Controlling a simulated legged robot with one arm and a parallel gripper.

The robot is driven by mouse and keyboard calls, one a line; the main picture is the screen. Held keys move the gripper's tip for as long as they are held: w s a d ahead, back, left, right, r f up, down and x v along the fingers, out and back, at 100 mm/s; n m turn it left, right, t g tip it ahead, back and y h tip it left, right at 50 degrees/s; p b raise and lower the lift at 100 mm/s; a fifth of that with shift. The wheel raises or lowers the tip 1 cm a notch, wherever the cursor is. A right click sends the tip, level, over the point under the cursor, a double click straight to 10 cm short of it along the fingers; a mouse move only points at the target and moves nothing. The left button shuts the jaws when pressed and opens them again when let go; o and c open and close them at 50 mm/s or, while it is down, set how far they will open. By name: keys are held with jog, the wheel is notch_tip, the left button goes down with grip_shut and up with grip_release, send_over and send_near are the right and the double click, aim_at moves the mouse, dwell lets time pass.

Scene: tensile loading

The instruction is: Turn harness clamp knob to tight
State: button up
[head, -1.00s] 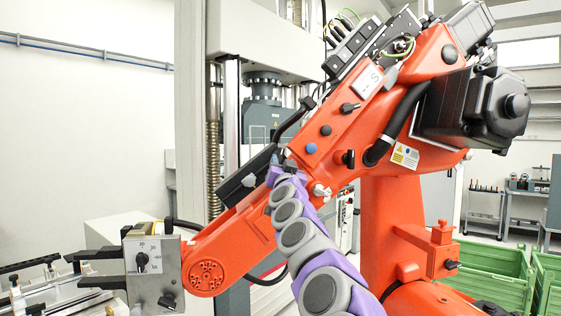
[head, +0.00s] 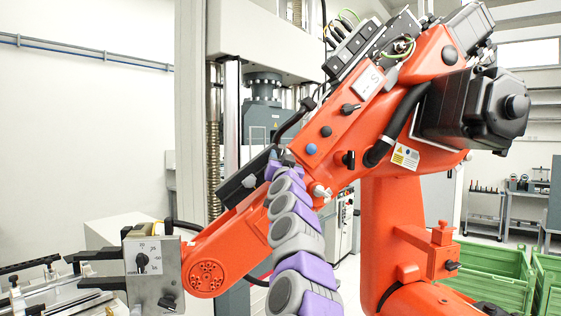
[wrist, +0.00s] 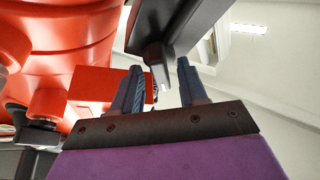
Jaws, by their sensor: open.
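The orange machine arm (head: 385,130) carries several dark knobs; no label shows which is the harness clamp knob. A black knob (head: 350,107) sits high on the orange arm and another black knob (head: 348,159) sits lower. My gripper (wrist: 160,85) is open, its two blue-grey fingers pointing up in the wrist view. A dark tapered knob-like part (wrist: 157,62) hangs from a dark bar (wrist: 185,25) and reaches between the fingertips, with a gap visible at the right finger. In the head view my gripper is small and partly hidden beside the orange arm.
A grey box with a dial (head: 143,262) is at the orange arm's lower left end. Green crates (head: 495,275) stand at the lower right. Orange bodywork (wrist: 70,50) is close on the left in the wrist view; the right side there is more open.

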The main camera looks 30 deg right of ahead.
grip_shut()
jog(key=shift+a+p, duration=0.1)
jog(key=shift+p, duration=0.35)
